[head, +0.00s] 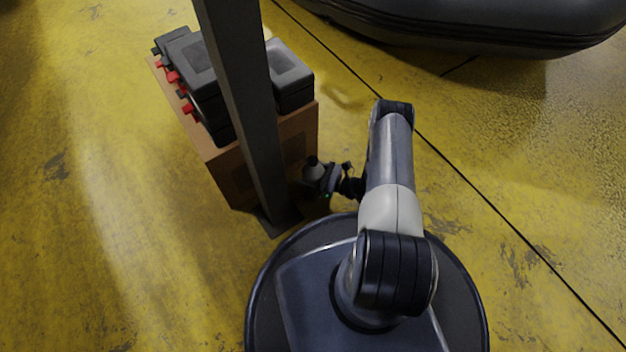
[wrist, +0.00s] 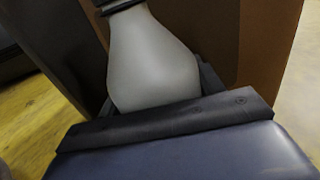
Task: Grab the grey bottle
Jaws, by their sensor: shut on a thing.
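The grey bottle (wrist: 150,62) fills the upper middle of the wrist view, with a wide rounded body, a narrowing neck and a dark band at the top edge. My gripper (wrist: 165,118) is shut on it, with dark jaw parts around its wide end. In the head view the gripper (head: 325,178) is small and low beside the brown box, just right of my column. A small part of the grey bottle (head: 313,172) shows at its tip. The rest of the bottle is hidden there.
The brown box (head: 297,135) stands close behind the gripper and bears dark cases (head: 291,76) with red latches. A dark inflatable boat (head: 480,22) lies at the top right. The yellow floor (head: 530,190) on the right is clear.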

